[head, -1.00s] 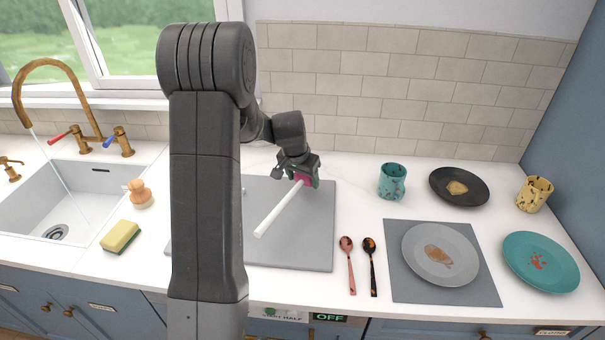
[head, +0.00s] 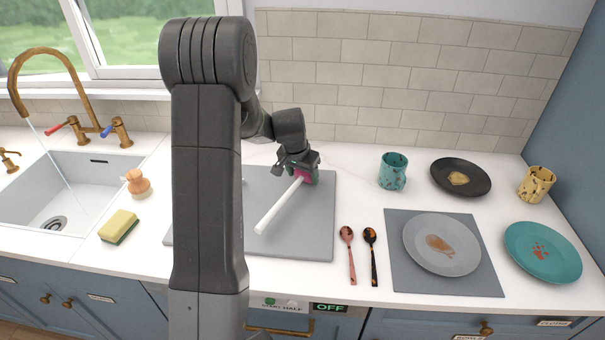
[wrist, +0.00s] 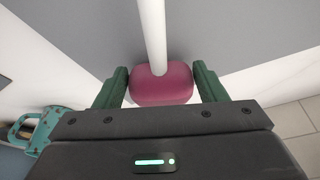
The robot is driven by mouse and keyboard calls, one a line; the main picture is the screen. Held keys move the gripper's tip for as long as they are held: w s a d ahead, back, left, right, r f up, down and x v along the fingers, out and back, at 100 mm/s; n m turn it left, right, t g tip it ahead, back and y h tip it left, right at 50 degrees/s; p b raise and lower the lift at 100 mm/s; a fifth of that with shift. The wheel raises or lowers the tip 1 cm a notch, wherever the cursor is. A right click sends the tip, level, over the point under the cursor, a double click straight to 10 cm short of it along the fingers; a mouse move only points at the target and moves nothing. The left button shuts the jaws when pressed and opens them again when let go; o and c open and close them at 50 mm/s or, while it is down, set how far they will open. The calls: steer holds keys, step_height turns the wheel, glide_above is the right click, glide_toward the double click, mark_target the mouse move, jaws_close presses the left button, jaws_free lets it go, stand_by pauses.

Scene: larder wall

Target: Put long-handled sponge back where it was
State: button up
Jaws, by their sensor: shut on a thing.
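The long-handled sponge has a white handle (head: 279,208) and a magenta head (wrist: 162,86). My gripper (head: 302,172) is shut on the head, which sits between the two green fingers in the wrist view (wrist: 161,88). The handle slants down toward the front left, over the grey mat (head: 315,235) on the counter. I cannot tell whether the sponge touches the mat. My arm hides part of the mat's left side.
A teal mug (head: 393,171) and black plate (head: 460,178) stand to the right. Two spoons (head: 349,250) lie right of the mat, beside a grey plate (head: 441,246) on a placemat. The sink (head: 100,185), yellow sponge (head: 119,226) and round brush (head: 137,184) are left.

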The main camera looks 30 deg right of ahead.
steer(key=shift+f+b, duration=0.35)
steer(key=shift+f, duration=0.05)
steer(key=o, duration=1.1)
steer(key=shift+o, duration=0.2)
steer(key=shift+r, duration=0.1)
steer(key=b+v, duration=0.1)
steer(key=v, duration=1.2)
steer(key=shift+a+r+b, duration=0.15)
steer(key=shift+r+b, duration=0.15)
steer(key=shift+r, duration=0.05)
